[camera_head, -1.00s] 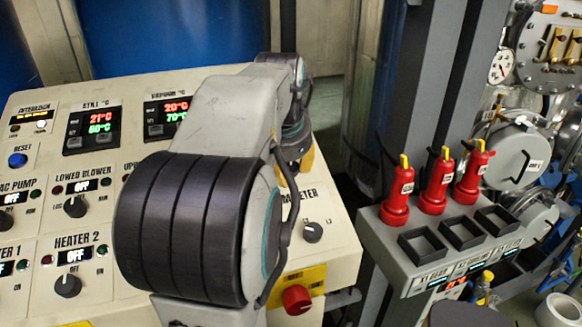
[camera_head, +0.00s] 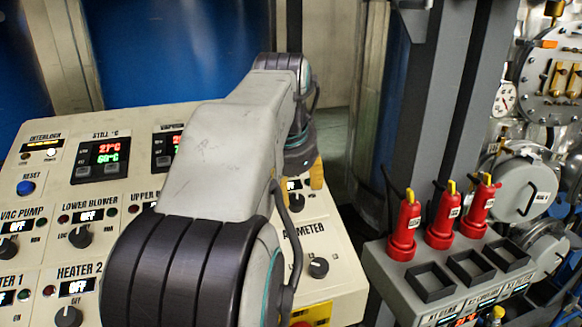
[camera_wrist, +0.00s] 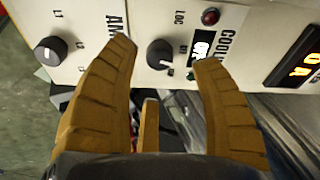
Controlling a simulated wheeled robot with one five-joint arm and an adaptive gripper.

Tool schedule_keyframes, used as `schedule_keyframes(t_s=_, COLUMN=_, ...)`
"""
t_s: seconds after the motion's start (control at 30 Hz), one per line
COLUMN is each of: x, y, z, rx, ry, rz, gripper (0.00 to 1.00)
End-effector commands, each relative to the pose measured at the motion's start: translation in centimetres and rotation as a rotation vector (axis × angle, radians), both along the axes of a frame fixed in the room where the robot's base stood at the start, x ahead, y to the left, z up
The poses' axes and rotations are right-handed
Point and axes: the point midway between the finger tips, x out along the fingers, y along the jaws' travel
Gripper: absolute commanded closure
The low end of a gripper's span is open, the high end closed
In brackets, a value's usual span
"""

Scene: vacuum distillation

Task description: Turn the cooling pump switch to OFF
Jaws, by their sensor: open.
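The cooling pump switch is a dark round knob (camera_wrist: 160,54) on the pale panel in the wrist view. It sits beside a partly hidden label starting "COOL" and a small white display (camera_wrist: 203,45) whose word I cannot read surely. My gripper (camera_wrist: 165,52) is open, with one ochre finger on each side of the knob in the picture. I cannot tell whether either finger touches it.
The ammeter knob (camera_head: 318,267) is below my gripper in the head view, and also shows in the wrist view (camera_wrist: 48,50). Red cylindrical handheld devices (camera_head: 404,228) stand on a grey rack (camera_head: 385,275) to the right. A grey post (camera_head: 415,130) rises behind it.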

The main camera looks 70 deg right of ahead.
Motion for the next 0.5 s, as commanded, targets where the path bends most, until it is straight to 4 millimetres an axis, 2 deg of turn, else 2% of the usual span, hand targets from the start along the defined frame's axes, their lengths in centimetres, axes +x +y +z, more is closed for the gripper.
schedule_keyframes(t_s=0.2, x=-0.3, y=1.4, z=3.3, rx=-0.003, ry=0.0, rz=0.0, gripper=0.42)
schedule_keyframes(t_s=0.5, x=-0.4, y=2.4, z=5.3, rx=0.001, ry=0.0, rz=0.001, gripper=0.42)
